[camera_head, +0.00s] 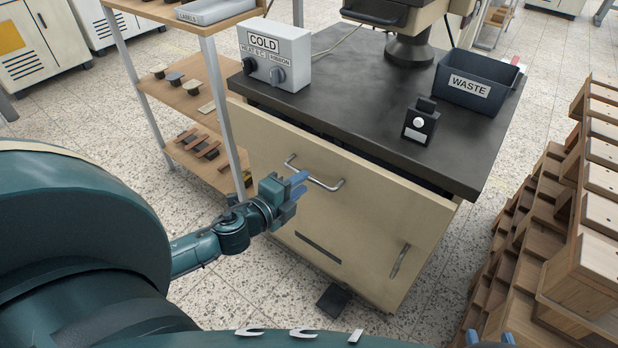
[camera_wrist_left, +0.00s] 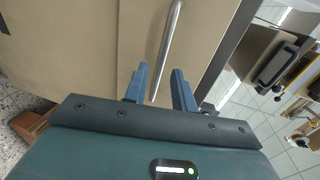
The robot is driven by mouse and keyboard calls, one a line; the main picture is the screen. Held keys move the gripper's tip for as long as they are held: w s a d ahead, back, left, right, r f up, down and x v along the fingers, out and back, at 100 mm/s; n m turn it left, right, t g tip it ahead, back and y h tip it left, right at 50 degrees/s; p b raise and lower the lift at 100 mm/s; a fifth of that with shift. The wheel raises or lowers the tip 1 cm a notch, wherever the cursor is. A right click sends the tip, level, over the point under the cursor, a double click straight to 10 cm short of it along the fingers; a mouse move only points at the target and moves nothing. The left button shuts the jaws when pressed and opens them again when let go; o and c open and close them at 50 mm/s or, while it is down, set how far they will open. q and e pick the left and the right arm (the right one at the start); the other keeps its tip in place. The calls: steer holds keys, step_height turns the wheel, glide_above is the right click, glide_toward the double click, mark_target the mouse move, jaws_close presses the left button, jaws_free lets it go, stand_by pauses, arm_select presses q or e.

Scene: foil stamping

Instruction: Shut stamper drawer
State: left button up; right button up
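The stamper drawer (camera_head: 375,195) is the wide beige front under the black worktop of the stamper cabinet. A dark gap shows between its top edge and the worktop, so it stands a little out. Its metal bar handle (camera_head: 322,184) is near the top of the front. My right gripper (camera_head: 490,338) shows only two separated blue fingertips at the bottom edge.
The worktop (camera_head: 345,95) carries a COLD control box (camera_head: 275,55), a WASTE bin (camera_head: 475,82) and a small black block (camera_head: 421,122). A shelf rack (camera_head: 190,105) stands close on the left. Stacked wooden crates (camera_head: 560,230) stand on the right. A lower door handle (camera_head: 399,262) sticks out.

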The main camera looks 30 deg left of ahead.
arm_select(q)
steer(key=shift+x, duration=2.05)
jaws_close()
